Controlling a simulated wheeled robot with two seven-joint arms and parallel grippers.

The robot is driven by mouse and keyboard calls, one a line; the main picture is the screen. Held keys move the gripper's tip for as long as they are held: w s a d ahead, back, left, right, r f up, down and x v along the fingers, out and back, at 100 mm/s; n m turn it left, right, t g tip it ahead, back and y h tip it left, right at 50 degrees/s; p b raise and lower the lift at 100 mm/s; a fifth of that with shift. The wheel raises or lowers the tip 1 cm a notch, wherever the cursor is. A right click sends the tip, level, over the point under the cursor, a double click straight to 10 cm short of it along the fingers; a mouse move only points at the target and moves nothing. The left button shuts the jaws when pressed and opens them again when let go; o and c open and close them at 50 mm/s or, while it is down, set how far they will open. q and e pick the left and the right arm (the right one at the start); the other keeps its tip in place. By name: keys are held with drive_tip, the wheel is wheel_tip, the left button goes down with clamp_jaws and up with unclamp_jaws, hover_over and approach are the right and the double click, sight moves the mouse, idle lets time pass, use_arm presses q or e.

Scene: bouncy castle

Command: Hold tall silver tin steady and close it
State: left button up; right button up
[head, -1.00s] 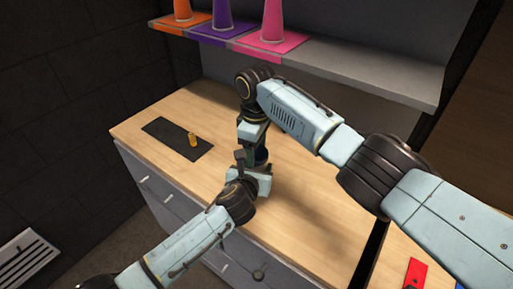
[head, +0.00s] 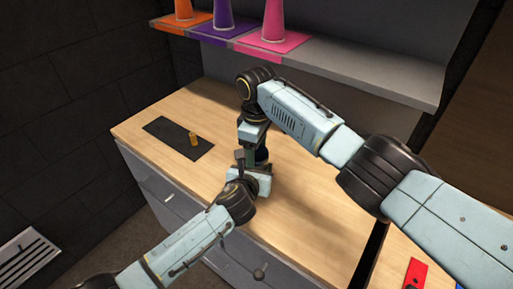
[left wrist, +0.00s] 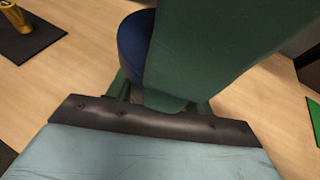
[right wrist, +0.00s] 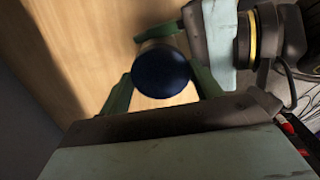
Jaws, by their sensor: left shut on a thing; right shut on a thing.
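The tin's dark blue round lid (right wrist: 162,72) shows from above in the right wrist view, between the green fingers of my right gripper (right wrist: 162,88), which is shut on it. The lid's side (left wrist: 134,42) shows in the left wrist view, partly behind a large green finger of the right gripper. My left gripper (left wrist: 160,95) is shut low on the tin, below the right one. In the head view, the right gripper (head: 255,148) hangs above the left gripper (head: 262,167), with a dark bit of the tin between them. The tin's silver body is mostly hidden.
The tin is over a wooden counter (head: 300,190). A black mat (head: 165,135) with a small orange-yellow item (head: 193,139) lies to the left. A grey shelf (head: 350,75) with orange, purple and pink cones hangs behind. Counter space right of the grippers is clear.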

use_arm(q)
drive_tip(key=shift+w+r, duration=0.15)
drive_tip(key=shift+r, duration=0.15)
use_arm(e)
drive_tip(key=shift+d+f, duration=0.55)
drive_tip(key=shift+f, duration=0.05)
drive_tip(key=o, duration=0.6)
drive_tip(key=shift+c, duration=0.2)
drive_tip(key=shift+o, duration=0.3)
use_arm(q)
drive_tip(key=shift+w+r, duration=0.1)
use_arm(e)
wheel_tip(320, 180, up, 3)
drive_tip(key=shift+a+r, duration=0.1)
use_arm(q)
drive_tip(key=shift+f, duration=0.3)
use_arm(e)
drive_tip(key=shift+a+r, duration=0.2)
drive_tip(key=shift+r, duration=0.45)
drive_tip(key=c, duration=1.2)
drive_tip(key=shift+f, duration=0.25)
drive_tip(key=shift+c, duration=0.2)
